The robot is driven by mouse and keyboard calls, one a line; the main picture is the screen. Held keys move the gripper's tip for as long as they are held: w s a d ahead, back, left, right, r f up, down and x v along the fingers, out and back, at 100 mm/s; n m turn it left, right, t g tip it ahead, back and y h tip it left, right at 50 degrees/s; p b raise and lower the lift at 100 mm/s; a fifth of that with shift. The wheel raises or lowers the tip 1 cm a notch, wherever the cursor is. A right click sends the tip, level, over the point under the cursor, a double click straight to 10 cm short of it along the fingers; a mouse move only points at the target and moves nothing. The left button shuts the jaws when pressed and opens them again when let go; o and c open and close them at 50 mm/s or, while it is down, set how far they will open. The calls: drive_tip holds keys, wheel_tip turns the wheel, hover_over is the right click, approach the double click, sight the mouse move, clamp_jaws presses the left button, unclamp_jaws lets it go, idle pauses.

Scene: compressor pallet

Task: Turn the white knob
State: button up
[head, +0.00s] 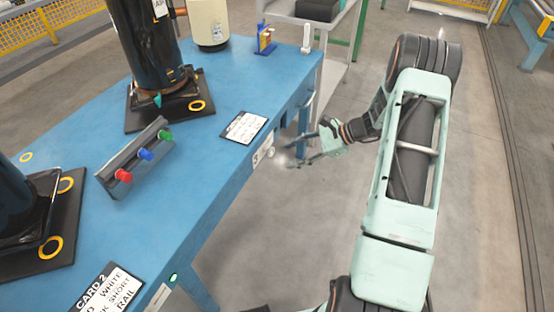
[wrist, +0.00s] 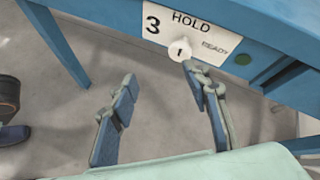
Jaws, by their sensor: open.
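The white knob (wrist: 178,52) is on a white panel (wrist: 206,50) marked "3 HOLD READY" on the table's front edge. It is round with a short dark mark on its face. It also shows small in the head view (head: 270,152), beside the fingertips. My gripper (wrist: 160,74) is open and empty, with one finger left of the knob and lower, the other just right of it. The right fingertip overlaps the knob's lower right edge in the picture; I cannot tell whether they touch. In the head view my gripper (head: 296,152) points at the table edge from the right.
The blue table (head: 215,95) carries a rail with red, blue and green knobs (head: 145,154), a white card (head: 243,127), "CARD 2" (head: 105,288) and dark cylinders on black bases. Floor around my arm is clear.

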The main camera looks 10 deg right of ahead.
sight(273, 152)
drive_tip(key=s+d+f+m+t+y+b, duration=0.3)
drive_tip(key=d+m+t+y, duration=0.15)
drive_tip(key=m+t, duration=0.3)
drive_tip(key=shift+m+g, duration=0.25)
drive_tip(key=b+x, duration=0.2)
drive_tip(key=x, duration=0.9)
drive_tip(key=shift+w+a+f, duration=0.1)
drive_tip(key=shift+w+f, duration=0.05)
drive_tip(key=shift+f, duration=0.05)
drive_tip(key=c, duration=1.2)
drive_tip(key=shift+o, duration=0.2)
